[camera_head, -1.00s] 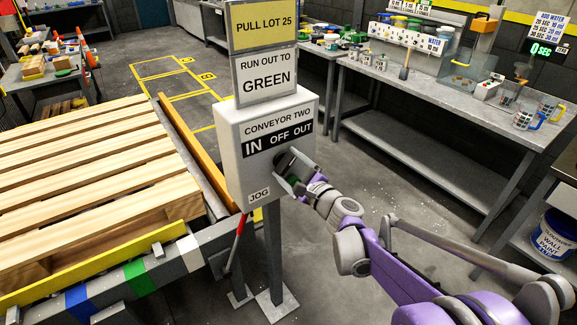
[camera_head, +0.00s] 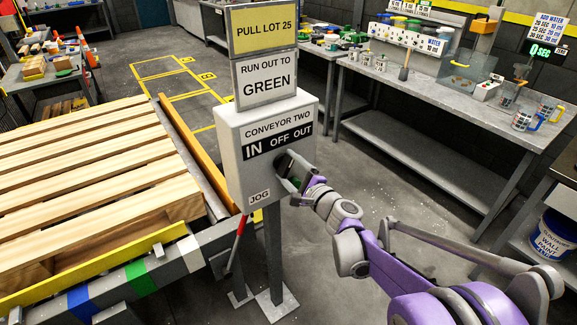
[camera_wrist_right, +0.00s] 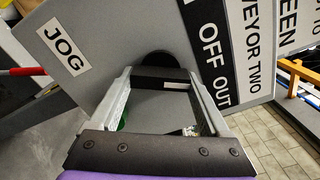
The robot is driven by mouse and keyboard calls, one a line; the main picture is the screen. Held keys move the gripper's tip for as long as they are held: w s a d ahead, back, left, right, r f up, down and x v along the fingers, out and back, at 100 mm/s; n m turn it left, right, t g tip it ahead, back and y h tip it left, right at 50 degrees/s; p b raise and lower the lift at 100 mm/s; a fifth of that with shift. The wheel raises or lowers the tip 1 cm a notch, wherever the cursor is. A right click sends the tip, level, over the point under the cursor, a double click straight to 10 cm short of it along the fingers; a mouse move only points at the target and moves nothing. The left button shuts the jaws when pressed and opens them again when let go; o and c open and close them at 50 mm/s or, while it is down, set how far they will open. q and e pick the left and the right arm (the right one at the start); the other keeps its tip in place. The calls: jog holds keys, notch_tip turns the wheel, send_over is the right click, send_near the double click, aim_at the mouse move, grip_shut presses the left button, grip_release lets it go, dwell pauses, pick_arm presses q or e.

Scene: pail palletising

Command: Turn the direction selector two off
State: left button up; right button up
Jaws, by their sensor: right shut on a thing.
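The direction selector is a black knob in a dark round recess on the grey conveyor two box (camera_head: 235,165), below the words IN, OFF and OUT. The right wrist view shows its black bar (camera_wrist_right: 155,76) with a white mark at the right end, on the side of the lettering. My right gripper (camera_head: 290,172) is at the recess, its fingers on either side of the bar and shut on it. The gripper partly hides the selector in the head view, so I cannot tell exactly which word the mark faces. My left gripper is out of view.
A JOG label (camera_head: 260,195) is low on the box. Signs reading PULL LOT 25 (camera_head: 262,27) and RUN OUT TO GREEN (camera_head: 265,78) stand above. A wooden pallet (camera_head: 90,180) lies on the conveyor at left. A workbench (camera_head: 440,95) stands at right, with clear floor between.

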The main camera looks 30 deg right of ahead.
jog(key=n+p, duration=0.2)
jog(key=n, duration=0.3)
jog(key=shift+r+n, duration=0.1)
jog(key=shift+n, duration=0.2)
dwell(0.4)
jog(key=o, duration=1.2)
jog(key=s, duration=0.7)
jog(key=s+d, duration=0.1)
jog(key=s, duration=0.3)
jog(key=shift+w+a, duration=0.1)
